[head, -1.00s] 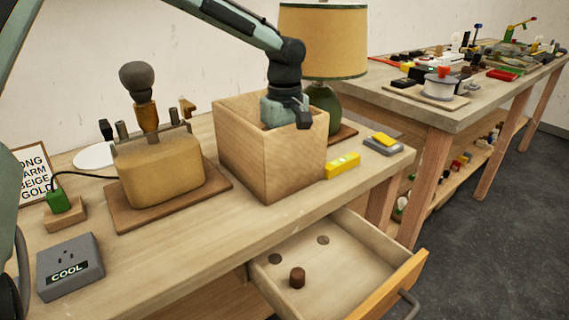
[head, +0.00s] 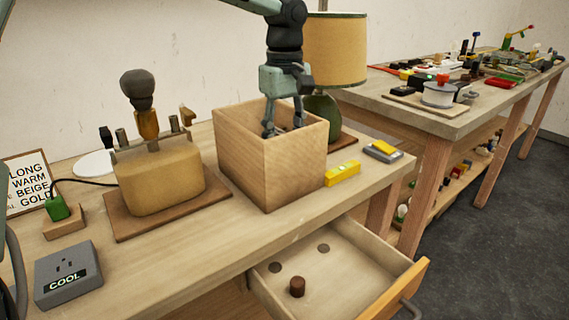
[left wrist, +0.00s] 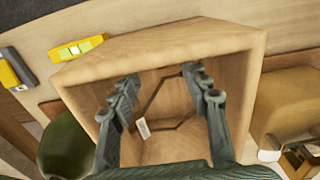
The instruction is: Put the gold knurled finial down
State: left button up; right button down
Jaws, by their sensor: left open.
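My left gripper (head: 284,127) points down into the open-topped wooden box (head: 266,165) on the workbench. In the left wrist view its two fingers (left wrist: 161,82) are spread apart inside the box walls, with nothing between them. The box floor shows a thin dark line, perhaps a cord, and a small white tag (left wrist: 143,128). I cannot make out the gold knurled finial in the box or in the fingers. A small brownish-gold piece (head: 186,115) stands at the beige lamp body (head: 160,183); I cannot tell what it is. My right gripper is not in view.
A green lamp with a tan shade (head: 335,50) stands close behind the box. A yellow level (head: 342,174) lies at its right. An open drawer (head: 325,265) below holds a brown cylinder (head: 297,287). A grey COOL socket box (head: 68,272) stands front left.

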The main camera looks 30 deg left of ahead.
pick_arm(q)
jog(key=shift+r, duration=2.35)
jog(key=shift+w+f, duration=0.1)
